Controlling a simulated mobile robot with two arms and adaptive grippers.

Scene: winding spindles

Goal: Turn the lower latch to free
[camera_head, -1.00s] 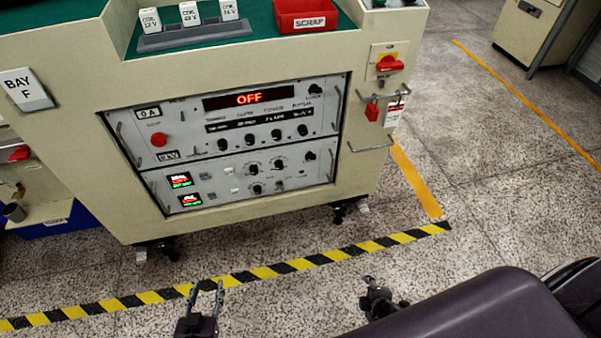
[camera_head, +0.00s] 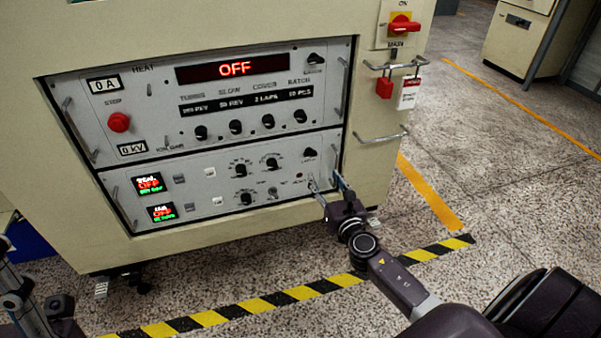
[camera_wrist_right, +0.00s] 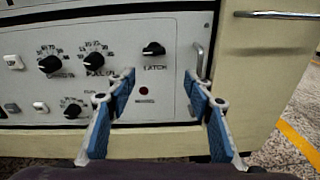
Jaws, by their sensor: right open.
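The lower latch is a small black knob (camera_head: 309,153) at the upper right of the lower panel (camera_head: 222,205). In the right wrist view the latch knob (camera_wrist_right: 153,48) sits above the word LATCH, with its grip bar roughly level. My right gripper (camera_head: 325,180) is open and empty, in front of the panel's right end and below the knob. In the wrist view its blue-padded fingers (camera_wrist_right: 160,80) spread either side below the knob, apart from it. Part of my left arm and gripper (camera_head: 60,306) shows at the lower left; its fingers are unclear.
A metal handle (camera_wrist_right: 196,63) stands close right of the lower knob. A rail (camera_head: 380,137) juts from the cabinet's right side. Striped tape (camera_head: 265,303) crosses the floor.

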